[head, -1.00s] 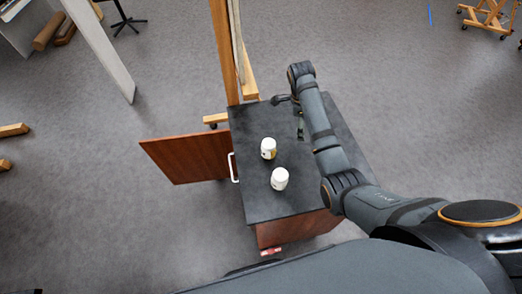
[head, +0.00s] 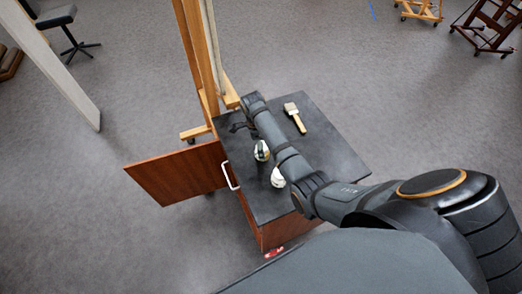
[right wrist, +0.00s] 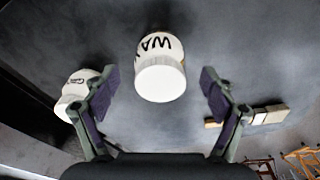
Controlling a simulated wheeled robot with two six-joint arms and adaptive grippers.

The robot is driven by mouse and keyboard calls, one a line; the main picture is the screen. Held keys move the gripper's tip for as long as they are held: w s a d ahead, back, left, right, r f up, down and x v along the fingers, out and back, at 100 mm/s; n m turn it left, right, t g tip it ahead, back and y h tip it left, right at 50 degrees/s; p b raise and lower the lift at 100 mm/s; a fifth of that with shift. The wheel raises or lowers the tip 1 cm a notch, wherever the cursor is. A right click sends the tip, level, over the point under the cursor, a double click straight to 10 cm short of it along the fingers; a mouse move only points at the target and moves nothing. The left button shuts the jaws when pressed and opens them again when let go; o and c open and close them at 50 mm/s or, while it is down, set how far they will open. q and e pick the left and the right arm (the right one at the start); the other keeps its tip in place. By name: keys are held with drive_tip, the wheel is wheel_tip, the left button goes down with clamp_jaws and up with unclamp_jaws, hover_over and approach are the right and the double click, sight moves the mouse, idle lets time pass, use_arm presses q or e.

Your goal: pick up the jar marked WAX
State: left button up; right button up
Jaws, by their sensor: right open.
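The jar marked WAX (right wrist: 160,65) is white, with dark letters that appear upside down in the right wrist view. It appears to be the farther of two jars on the dark cabinet top in the head view (head: 261,156), partly covered. My right gripper (right wrist: 158,84) is open, with one finger on each side of the jar in the picture. I cannot tell whether the jar is fully between the pads. In the head view my right arm hides most of that gripper. My left gripper is not in view.
A second white jar (head: 278,178) stands close by; it also shows at left in the right wrist view (right wrist: 77,92). A flat brush (head: 295,117) lies on the cabinet top (head: 335,150). An open wooden door (head: 177,172) sticks out left. A wooden easel (head: 200,60) stands behind.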

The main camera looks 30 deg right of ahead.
drive_tip(key=f, duration=0.3)
drive_tip(key=shift+s+d+p, duration=0.2)
drive_tip(key=shift+d+p, duration=0.1)
drive_tip(key=shift+d, duration=0.1)
drive_tip(key=shift+f, duration=0.65)
drive_tip(key=c, duration=1.4)
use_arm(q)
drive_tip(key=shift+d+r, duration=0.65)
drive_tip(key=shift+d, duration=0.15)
use_arm(e)
drive_tip(key=shift+r, duration=0.1)
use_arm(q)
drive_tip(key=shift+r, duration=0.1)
use_arm(e)
drive_tip(key=shift+r, duration=0.1)
